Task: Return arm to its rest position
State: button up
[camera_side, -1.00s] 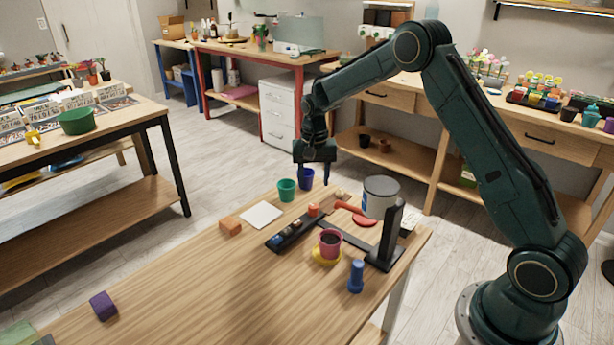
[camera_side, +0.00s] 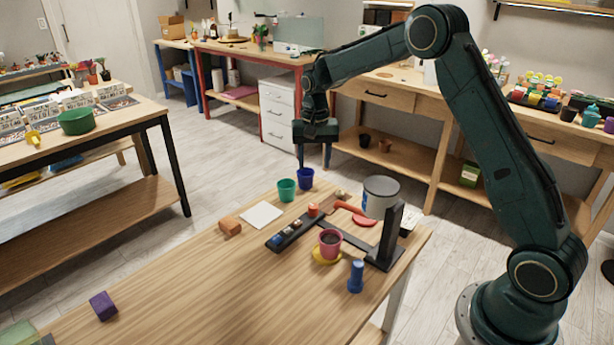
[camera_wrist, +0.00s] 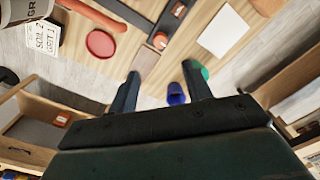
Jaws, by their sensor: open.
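My gripper (camera_side: 313,160) is open and empty, pointing down, above the far edge of the wooden table (camera_side: 190,290). It is clear of the blue pot (camera_side: 306,178) and the green pot (camera_side: 287,190) below it. In the wrist view my two fingers (camera_wrist: 160,82) stand apart with nothing held between them. The blue pot (camera_wrist: 177,94) shows between the fingers, near the right one. The green pot (camera_wrist: 205,73) is partly hidden behind the right finger.
The table's left part is mostly clear.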

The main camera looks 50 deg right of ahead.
jog(key=s+a+r+n+t, duration=0.15)
jog(key=s+a+r, duration=0.25)
jog(key=s+r, duration=0.4)
jog(key=s+a+r+n+t, duration=0.1)
jog(key=s+a+r+n, duration=0.2)
jog(key=s+r, duration=0.45)
jog(key=s+a+n+t, duration=0.1)
jog(key=s+a+n, duration=0.1)
jog(key=s, duration=0.7)
jog(key=s+a+n+t, duration=0.2)
jog(key=s, duration=0.8)
jog(key=shift+a+r, duration=0.15)
jog(key=shift+r, duration=0.05)
